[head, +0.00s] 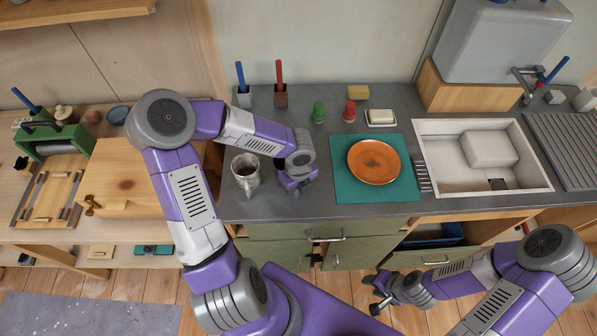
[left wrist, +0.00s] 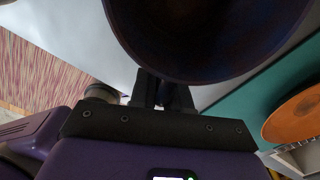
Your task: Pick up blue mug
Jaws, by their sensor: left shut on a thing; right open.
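My left gripper (head: 291,184) is low over the grey worktop, between the speckled mug and the teal mat. In the left wrist view its fingers (left wrist: 162,92) are shut on the edge of a dark blue, round, hollow thing, taken as the blue mug (left wrist: 205,35). Only part of the mug shows there, and I cannot tell whether it touches the worktop. In the head view I cannot make it out; my wrist hides that spot. My right gripper (head: 376,293) is open and empty, low in front of the cabinet.
A pale speckled mug (head: 246,174) stands just left of my left gripper. An orange plate (head: 374,161) lies on the teal mat (head: 345,190). The sink (head: 470,182) is further right. Red and green shakers and a butter dish (head: 380,117) stand behind.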

